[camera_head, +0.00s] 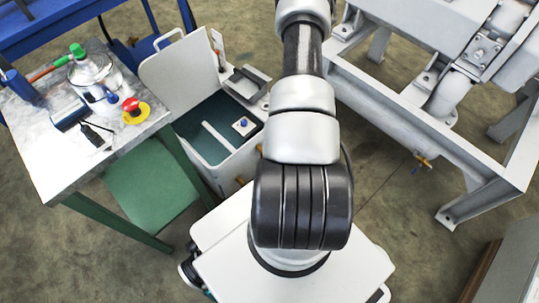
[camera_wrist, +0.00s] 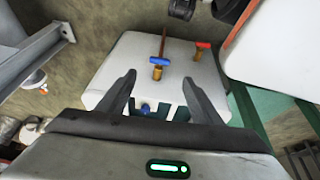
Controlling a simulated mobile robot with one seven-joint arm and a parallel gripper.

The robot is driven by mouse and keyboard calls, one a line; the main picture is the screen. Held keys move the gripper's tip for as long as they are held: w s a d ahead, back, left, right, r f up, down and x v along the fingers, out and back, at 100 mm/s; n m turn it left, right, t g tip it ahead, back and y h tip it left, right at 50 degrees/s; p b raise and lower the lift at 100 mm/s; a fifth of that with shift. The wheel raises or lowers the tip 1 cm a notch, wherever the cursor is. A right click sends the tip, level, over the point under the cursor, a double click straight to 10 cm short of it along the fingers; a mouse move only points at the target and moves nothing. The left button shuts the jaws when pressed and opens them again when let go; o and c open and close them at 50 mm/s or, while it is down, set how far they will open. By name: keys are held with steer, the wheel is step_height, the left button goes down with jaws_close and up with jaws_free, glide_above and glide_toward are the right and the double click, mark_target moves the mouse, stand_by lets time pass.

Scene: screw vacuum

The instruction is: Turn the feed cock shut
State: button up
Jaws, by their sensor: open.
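In the wrist view a brass cock with a blue T-handle (camera_wrist: 158,60) stands on a white tank (camera_wrist: 118,66). A second brass cock with a red handle (camera_wrist: 203,45) is to its right. I cannot tell by looks which is the feed cock. My gripper (camera_wrist: 159,78) is open, its fingertips on either side of the blue-handled cock in the picture; no contact shows. A blue part (camera_wrist: 146,108) shows lower between the fingers. In the head view my arm hides the gripper, and only small brass bits (camera_head: 240,180) show on the tank's side.
In the head view the tank (camera_head: 215,172) has its white lid (camera_head: 178,70) raised. A workbench (camera_head: 50,150) with a red stop button (camera_head: 132,105) stands at left. A grey machine frame (camera_head: 400,120) stands at right, with another small brass cock (camera_head: 423,160) low on it.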

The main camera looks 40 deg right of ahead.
steer(key=b+x, duration=0.3)
steer(key=x, duration=0.9)
steer(key=shift+c, duration=0.2)
